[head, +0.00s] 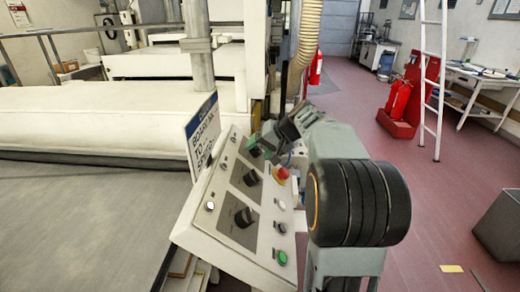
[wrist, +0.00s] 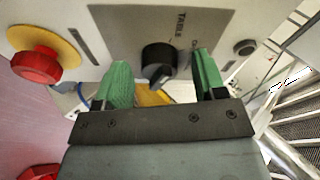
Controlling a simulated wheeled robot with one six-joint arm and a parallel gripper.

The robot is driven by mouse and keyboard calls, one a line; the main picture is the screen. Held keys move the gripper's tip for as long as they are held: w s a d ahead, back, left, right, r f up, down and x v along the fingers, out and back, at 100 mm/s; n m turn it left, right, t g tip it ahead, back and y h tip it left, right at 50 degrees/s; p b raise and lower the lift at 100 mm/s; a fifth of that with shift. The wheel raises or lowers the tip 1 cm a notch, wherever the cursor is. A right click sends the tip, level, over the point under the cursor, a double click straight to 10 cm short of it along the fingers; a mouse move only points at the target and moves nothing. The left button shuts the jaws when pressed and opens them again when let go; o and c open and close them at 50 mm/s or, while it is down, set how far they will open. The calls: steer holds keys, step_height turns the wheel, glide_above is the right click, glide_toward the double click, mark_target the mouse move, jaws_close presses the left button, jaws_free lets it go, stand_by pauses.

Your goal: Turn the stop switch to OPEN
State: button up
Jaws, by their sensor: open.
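A sloped control panel (head: 208,223) carries several black rotary switches on grey plates. The near switch (head: 245,217) and middle switch (head: 251,178) are uncovered in the head view. My gripper (wrist: 162,62) is open at the far switch, which the gripper partly hides in the head view. In the wrist view this black knob (wrist: 159,58) shows between and slightly beyond the two green fingers, with a gap on each side. Lettering beside it seems to read TABLE; the rest is too small to read. I cannot tell which switch is labelled stop, nor read OPEN.
A red mushroom button (head: 281,174) on a yellow ring sits beside the switches. White and green push buttons (head: 281,258) line the panel's right edge. A sign (head: 202,137) stands behind its left edge. Floor to the right is mostly clear, with a grey bin (head: 500,228).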

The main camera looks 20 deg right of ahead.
steer(key=shift+w+a+f, duration=0.1)
steer(key=shift+f, duration=0.05)
steer(key=shift+c, duration=0.4)
steer(key=c, duration=0.8)
steer(key=shift+c, duration=0.2)
steer(key=shift+m+p, duration=0.3)
steer(key=shift+p, duration=0.05)
steer(key=m+p, duration=0.2)
steer(key=p, duration=0.1)
steer(key=shift+r+m, duration=0.3)
steer(key=shift+r, duration=0.05)
steer(key=m+p, duration=0.3)
steer(key=shift+w+g+h, duration=0.1)
steer(key=shift+g+h, duration=0.2)
steer(key=shift+g, duration=0.1)
steer(key=shift+f+m+g+p, duration=0.1)
steer(key=shift+m+g+p, duration=0.2)
steer(key=shift+m+p, duration=0.95)
steer(key=shift+f, duration=0.1)
